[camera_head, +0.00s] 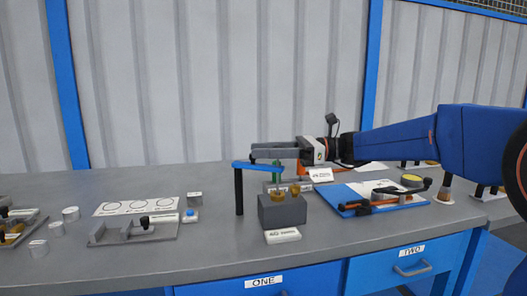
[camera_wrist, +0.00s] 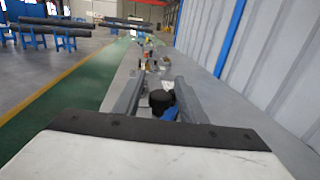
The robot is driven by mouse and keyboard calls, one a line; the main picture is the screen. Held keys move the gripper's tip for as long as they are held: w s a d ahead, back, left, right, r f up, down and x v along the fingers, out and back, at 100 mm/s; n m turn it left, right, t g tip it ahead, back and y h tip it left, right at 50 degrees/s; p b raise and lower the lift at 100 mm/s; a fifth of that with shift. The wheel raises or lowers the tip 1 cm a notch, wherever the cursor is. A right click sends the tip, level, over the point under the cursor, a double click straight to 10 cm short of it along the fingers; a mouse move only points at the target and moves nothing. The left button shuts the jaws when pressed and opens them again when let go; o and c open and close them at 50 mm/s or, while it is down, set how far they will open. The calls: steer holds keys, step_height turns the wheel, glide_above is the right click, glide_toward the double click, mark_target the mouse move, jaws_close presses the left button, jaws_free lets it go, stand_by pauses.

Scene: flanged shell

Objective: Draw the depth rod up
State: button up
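A blue bar (camera_head: 258,166) is carried at its left end by a dark upright post (camera_head: 239,192) on the bench. A green upright (camera_head: 276,171) shows under its right part. My gripper (camera_head: 253,151) reaches in from the right just above the bar, fingers pointing left. In the wrist view, a black round-topped knob (camera_wrist: 159,98) lies between my two fingers (camera_wrist: 159,78), with narrow gaps at both sides. The gripper looks open around it.
A dark grey block (camera_head: 282,211) with brass-coloured pieces stands below my gripper. A blue board (camera_head: 347,198) with a black-handled clamp lies to the right. A grey fixture (camera_head: 135,231) and a white sheet (camera_head: 137,205) lie left. Bare bench surrounds the post's front left.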

steer(key=shift+a, duration=0.1)
jaws_close()
steer(key=shift+r, duration=2.5)
jaws_free()
steer(key=shift+w+d, duration=0.1)
steer(key=shift+d, duration=0.3)
steer(key=w+d, duration=0.2)
steer(key=d, duration=1.4)
steer(key=shift+d, duration=0.25)
steer(key=shift+f, duration=0.1)
